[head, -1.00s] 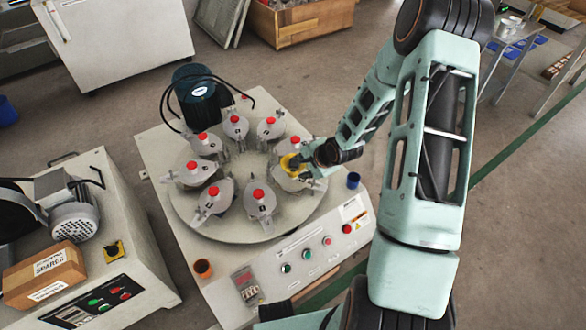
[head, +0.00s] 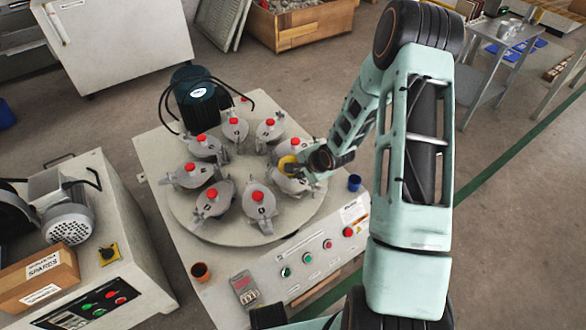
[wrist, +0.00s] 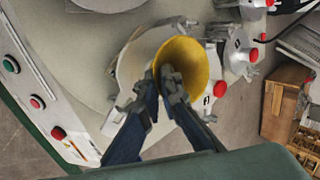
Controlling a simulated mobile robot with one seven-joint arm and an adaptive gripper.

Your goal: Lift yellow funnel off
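The yellow funnel (head: 287,164) is at the right side of the round turntable (head: 240,231), over a grey jar (head: 290,184) that shows no red knob. In the wrist view the funnel (wrist: 203,62) is seen from above, wide mouth towards me, with the pale jar top (wrist: 130,66) partly hidden beneath it. My gripper (head: 298,166) is at the funnel's right side. In the wrist view my gripper's fingertips (wrist: 161,78) are close together at the funnel's near-left rim, one on each side of its wall. Whether the funnel still touches the jar is hidden.
Several other jars with red knobs, such as one at the front (head: 259,205), ring the turntable. A dark motor (head: 196,95) with cables stands behind. The control panel (head: 310,262) lies in front.

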